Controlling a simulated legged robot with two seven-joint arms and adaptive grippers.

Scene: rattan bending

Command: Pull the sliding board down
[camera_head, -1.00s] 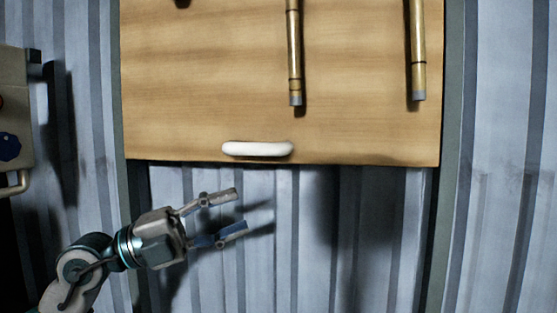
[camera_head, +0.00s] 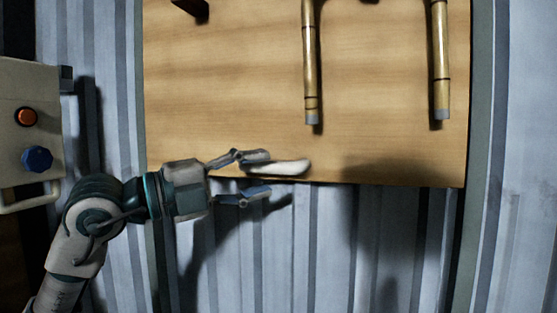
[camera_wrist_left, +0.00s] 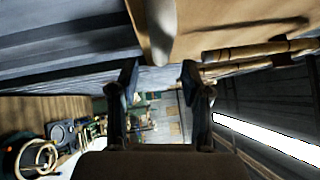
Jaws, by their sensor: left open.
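The sliding board (camera_head: 230,80) is a tan wooden panel, its lower edge running across the middle of the head view. A white bar handle (camera_head: 290,167) sits near that lower edge; it also shows in the left wrist view (camera_wrist_left: 159,35), beyond the fingers. My left gripper (camera_head: 260,175) is open at the handle's left end. Its upper finger overlaps that end in the picture and its lower finger is below the board's edge. I cannot tell whether a finger touches the handle. My right gripper is not in view.
Two bamboo-like poles (camera_head: 311,70) (camera_head: 440,65) hang in front of the board. A grey control box (camera_head: 32,125) with an orange button and a blue knob is at the left. Corrugated metal wall (camera_head: 330,250) fills the space below the board.

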